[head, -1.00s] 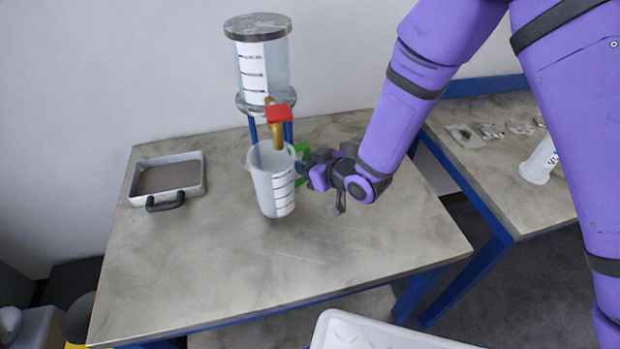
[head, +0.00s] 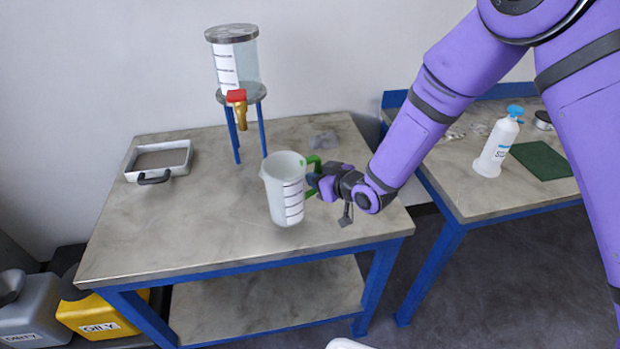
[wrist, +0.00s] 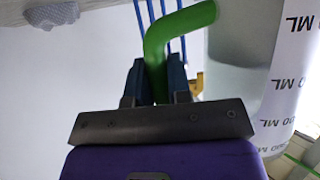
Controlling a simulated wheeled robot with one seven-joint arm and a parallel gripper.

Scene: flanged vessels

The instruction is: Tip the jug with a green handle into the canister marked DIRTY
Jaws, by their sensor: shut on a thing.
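The jug (head: 284,192) is a translucent white measuring vessel with a scale strip and a green handle (head: 314,164). My gripper (head: 313,180) is shut on the green handle from the right, and the jug looks upright. Whether the jug touches the table or hangs just over it is hard to tell. In the wrist view the green handle (wrist: 165,40) sits between the jaws (wrist: 158,80), with the jug's scale wall (wrist: 290,70) at the right. A grey canister (head: 30,308) stands at the lower left on the floor; its label appears to read DIRTY. The jug's contents are not visible.
A yellow canister marked OILY (head: 98,314) stands right of the grey one. The table (head: 190,230) holds a shallow tray (head: 160,160) and a stand-mounted vessel with a red-handled tap (head: 237,100). A second bench at right holds a white bottle (head: 497,148). The table's front left is clear.

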